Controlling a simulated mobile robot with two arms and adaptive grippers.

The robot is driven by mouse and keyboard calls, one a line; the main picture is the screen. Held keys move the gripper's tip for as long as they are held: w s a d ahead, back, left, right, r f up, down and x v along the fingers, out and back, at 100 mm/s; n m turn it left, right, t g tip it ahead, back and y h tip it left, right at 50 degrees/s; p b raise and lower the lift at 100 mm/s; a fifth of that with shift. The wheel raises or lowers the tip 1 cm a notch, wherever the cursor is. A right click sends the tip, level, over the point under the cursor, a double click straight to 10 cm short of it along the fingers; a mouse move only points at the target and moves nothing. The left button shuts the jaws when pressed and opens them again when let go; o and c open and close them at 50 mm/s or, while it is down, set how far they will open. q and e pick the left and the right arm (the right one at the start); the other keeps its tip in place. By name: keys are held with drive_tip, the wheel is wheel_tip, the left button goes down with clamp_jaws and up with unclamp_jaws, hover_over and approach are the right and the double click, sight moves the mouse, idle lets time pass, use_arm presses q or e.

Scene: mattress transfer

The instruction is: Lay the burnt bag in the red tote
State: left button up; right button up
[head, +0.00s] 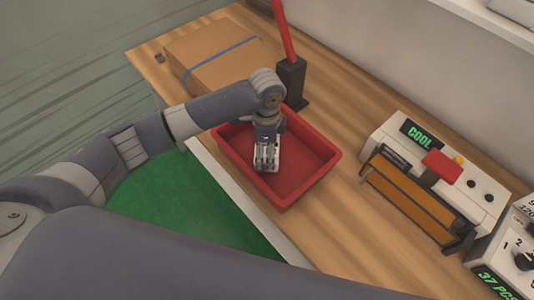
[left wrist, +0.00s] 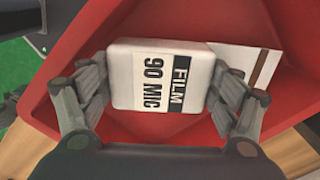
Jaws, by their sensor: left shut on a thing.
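The red tote (head: 317,160) stands on the wooden bench, and its red floor and wall fill much of the left wrist view (left wrist: 225,20). My left gripper (head: 266,162) points down inside the tote's outline. In the left wrist view its fingers are shut on the burnt bag (left wrist: 135,75), a white padded body with a label reading "FILM 90 MIC". A flat white flap with a brown band (left wrist: 264,68) shows at the bag's right, partly behind a finger. Whether the bag touches the tote floor is unclear. My right gripper is not in view.
A cardboard box (head: 215,55) with a blue strap lies behind the tote. A dark holder (head: 291,82) with a red upright stands close to the tote's far corner. A sealer (head: 420,190) showing "COOL" is to the right. A green mat (head: 190,205) lies at front left.

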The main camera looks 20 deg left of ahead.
use_arm(q)
wheel_tip(320, 180, down, 3)
drive_tip(key=shift+s+r, duration=0.1)
drive_tip(key=shift+r, duration=0.1)
drive_tip(key=shift+f, duration=0.45)
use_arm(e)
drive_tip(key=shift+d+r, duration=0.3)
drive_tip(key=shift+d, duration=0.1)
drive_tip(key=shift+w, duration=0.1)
use_arm(q)
drive_tip(key=o, duration=1.1)
drive_tip(key=shift+f, duration=0.1)
drive_tip(key=shift+c, duration=0.2)
wheel_tip(320, 180, up, 12)
drive_tip(key=shift+r+b, duration=0.15)
drive_tip(key=shift+b, duration=0.4)
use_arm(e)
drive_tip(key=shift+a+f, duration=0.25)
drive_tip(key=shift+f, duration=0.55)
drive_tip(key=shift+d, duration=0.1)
